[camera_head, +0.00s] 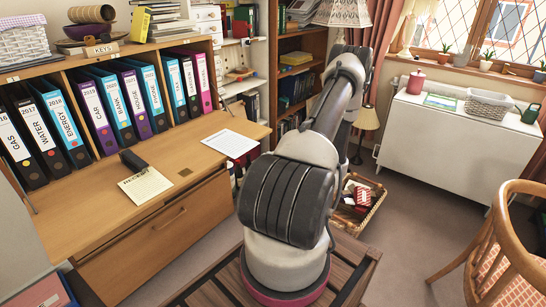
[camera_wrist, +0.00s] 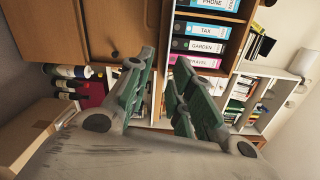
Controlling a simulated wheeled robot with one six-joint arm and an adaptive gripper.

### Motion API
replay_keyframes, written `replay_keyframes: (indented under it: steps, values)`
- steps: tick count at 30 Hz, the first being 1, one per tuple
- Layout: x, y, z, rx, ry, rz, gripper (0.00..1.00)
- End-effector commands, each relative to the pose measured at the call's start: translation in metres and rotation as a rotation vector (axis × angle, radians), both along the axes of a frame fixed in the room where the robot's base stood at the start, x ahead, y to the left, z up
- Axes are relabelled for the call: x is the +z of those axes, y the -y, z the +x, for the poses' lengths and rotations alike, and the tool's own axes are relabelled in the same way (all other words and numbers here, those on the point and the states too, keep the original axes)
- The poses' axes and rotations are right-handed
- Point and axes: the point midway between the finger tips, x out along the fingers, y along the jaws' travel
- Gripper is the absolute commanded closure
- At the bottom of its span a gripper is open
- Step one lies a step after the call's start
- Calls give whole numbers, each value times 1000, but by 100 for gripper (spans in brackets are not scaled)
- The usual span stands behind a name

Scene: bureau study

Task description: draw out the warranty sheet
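Two papers lie on the bureau's open wooden flap (camera_head: 95,205) in the head view. One is a white printed sheet (camera_head: 229,143) at the flap's right end, the other a cream written note (camera_head: 145,187) nearer its front. No readable text tells which, if either, is the warranty sheet. Labelled binders (camera_head: 120,105) stand upright in the compartments behind; some also show in the wrist view (camera_wrist: 205,30). My gripper (camera_wrist: 165,62) is open and empty in the wrist view, its fingers apart and touching nothing. In the head view my arm hides it.
A dark stapler-like object (camera_head: 132,160) lies on the flap. A shut drawer (camera_head: 165,235) is below. A basket with red boxes (camera_head: 358,197) stands on the floor beside my arm. A white cabinet (camera_head: 455,135) and wooden chair (camera_head: 505,245) are at right, with clear carpet between.

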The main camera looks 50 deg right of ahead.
Motion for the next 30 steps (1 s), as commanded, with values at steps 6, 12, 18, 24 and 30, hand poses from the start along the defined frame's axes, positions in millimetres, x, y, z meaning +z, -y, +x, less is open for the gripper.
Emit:
replay_keyframes:
  steps: [6, 12, 18, 24, 30]
  values:
    - [10, 9, 5, -38, 59, -191, 78]
    - [10, 7, 18, -33, 59, -204, 78]
    - [10, 5, 43, -33, 59, -204, 78]
    - [10, 3, 69, -32, 59, -202, 78]
    - [10, 2, 86, -33, 59, -201, 78]
